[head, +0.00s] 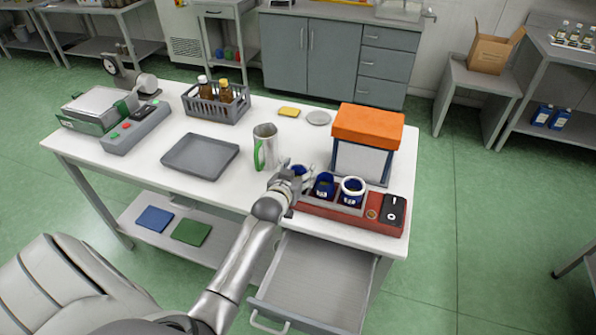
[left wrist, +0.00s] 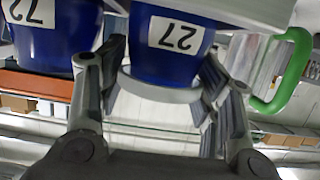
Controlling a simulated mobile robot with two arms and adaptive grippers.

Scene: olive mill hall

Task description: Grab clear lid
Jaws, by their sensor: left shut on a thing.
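A blue cup marked 27 (left wrist: 168,45) stands in the red rack (head: 330,213). In the left wrist view, which is upside down, a pale round lid (left wrist: 160,90) sits on the cup's mouth; its clearness is hard to tell. My left gripper (head: 291,182) is at the rack's left end. In the left wrist view its fingers (left wrist: 161,85) are on both sides of the lid, shut on it. The lid still touches the cup. The gripper partly hides this cup in the head view. My right gripper is not in view.
Two more blue cups, a middle one (head: 324,188) and a white-rimmed one (head: 352,192), stand close to the right. A steel jug (head: 266,147) with a green handle is behind left. An orange-topped box (head: 367,128) stands behind the rack. An open drawer (head: 318,282) juts out below.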

